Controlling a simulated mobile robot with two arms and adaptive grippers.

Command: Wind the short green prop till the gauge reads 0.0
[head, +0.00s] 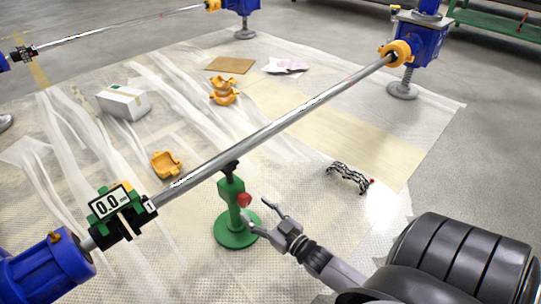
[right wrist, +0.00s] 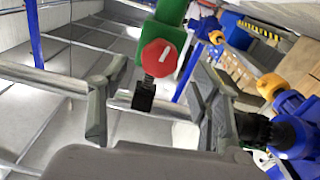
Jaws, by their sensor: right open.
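The short green prop (head: 232,200) stands upright on its round green base, under the long silver bar (head: 270,130). Its black head meets the bar's underside in the head view; exact contact is hard to tell. A red knob (head: 244,200) sits on the prop's side and shows a white line in the right wrist view (right wrist: 158,57). The gauge (head: 109,203) on the bar's near end reads 0.0. My right gripper (head: 256,210) is open beside the knob, its fingers on either side of it in the wrist view with nothing between them gripped. My left gripper is not in view.
Blue end supports hold the bar at lower left (head: 45,270) and upper right (head: 418,42). A white box (head: 124,102), orange pieces (head: 166,165) and a black lattice piece (head: 347,178) lie on the sheeted floor. Floor right of the prop is mostly clear.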

